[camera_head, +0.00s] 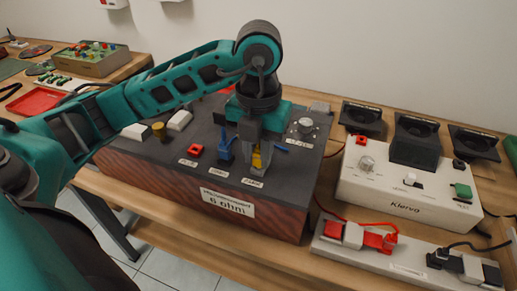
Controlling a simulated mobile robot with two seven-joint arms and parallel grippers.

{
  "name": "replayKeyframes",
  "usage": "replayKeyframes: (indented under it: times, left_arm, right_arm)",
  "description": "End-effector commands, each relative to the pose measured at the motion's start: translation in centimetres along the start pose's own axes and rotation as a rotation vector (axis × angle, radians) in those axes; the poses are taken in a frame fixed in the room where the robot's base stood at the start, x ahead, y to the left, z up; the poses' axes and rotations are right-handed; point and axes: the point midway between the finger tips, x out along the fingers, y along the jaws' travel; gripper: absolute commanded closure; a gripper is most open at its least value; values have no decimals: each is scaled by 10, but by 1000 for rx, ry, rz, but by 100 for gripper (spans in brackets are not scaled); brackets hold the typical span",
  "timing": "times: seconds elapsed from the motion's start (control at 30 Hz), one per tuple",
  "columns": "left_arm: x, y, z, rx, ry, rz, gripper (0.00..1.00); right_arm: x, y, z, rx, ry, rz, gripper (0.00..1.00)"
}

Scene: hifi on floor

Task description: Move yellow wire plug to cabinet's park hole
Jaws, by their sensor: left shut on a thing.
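The cabinet (285,172) is a dark box with a reddish front and a "6 ohm" label, standing on the wooden bench. My left gripper (257,162) points down over its top near the front edge. It is shut on the yellow wire plug (256,159), which shows between the fingers. The plug's lower end is just behind a small white label (253,183) that is too small to read surely. I cannot tell whether the plug sits in a hole, and the park hole itself is hidden or not distinguishable. My right gripper is not in view.
A blue plug (225,150) stands close left of the gripper, with a red socket (196,151) further left. A white Klervo unit (400,190) and a power strip (400,258) with red and black plugs stand right of the cabinet.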

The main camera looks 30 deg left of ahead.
Motion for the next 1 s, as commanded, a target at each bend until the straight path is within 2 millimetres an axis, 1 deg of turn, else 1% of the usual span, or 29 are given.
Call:
replayKeyframes:
  times: [0.3, 0.7, 0.73, 1.0]
  left_arm:
    - [4, 0, 0, 0, 0, 0, 100]
    - [4, 0, 0, 0, 0, 0, 100]
    - [4, 0, 0, 0, 0, 0, 77]
    - [4, 0, 0, 0, 0, 0, 51]
  right_arm:
    - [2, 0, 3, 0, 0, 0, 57]
    - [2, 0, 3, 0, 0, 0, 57]
    - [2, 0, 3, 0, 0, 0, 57]
    - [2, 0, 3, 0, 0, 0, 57]
